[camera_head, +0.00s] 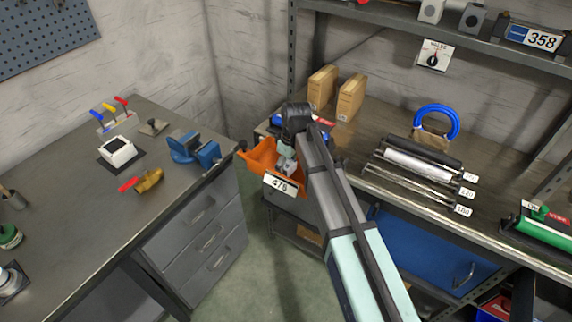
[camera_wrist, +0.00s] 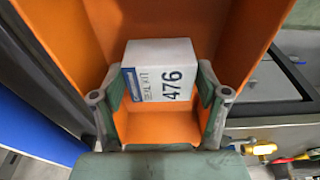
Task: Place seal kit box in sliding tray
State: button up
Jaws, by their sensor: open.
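The seal kit box (camera_wrist: 160,72), white with a blue-edged label and the number 476, shows in the wrist view. It sits inside an orange tray (camera_wrist: 65,45), at one end between its walls. My gripper (camera_wrist: 162,88) is open, with one finger on each side of the box; I cannot tell whether the pads touch it. In the head view, my gripper (camera_head: 287,160) is down in the orange tray (camera_head: 256,163), which has a white number tag (camera_head: 281,184) on its front. I cannot make out the box there; my arm and gripper cover part of the tray.
A left bench (camera_head: 75,215) carries a blue vise (camera_head: 190,150) close to the tray. On the right bench (camera_head: 395,125) stand two tan boxes (camera_head: 350,97), several rollers (camera_head: 420,165) and a blue ring handle (camera_head: 437,118). A shelf (camera_head: 440,25) crosses above.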

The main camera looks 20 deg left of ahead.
aim_at(290, 165)
notch_tip(290, 165, up, 12)
jog(key=d+b, duration=0.1)
jog(key=b, duration=0.1)
jog(key=shift+s+d+f, duration=0.15)
jog(key=shift+s+d, duration=0.1)
jog(key=shift+d, duration=0.15)
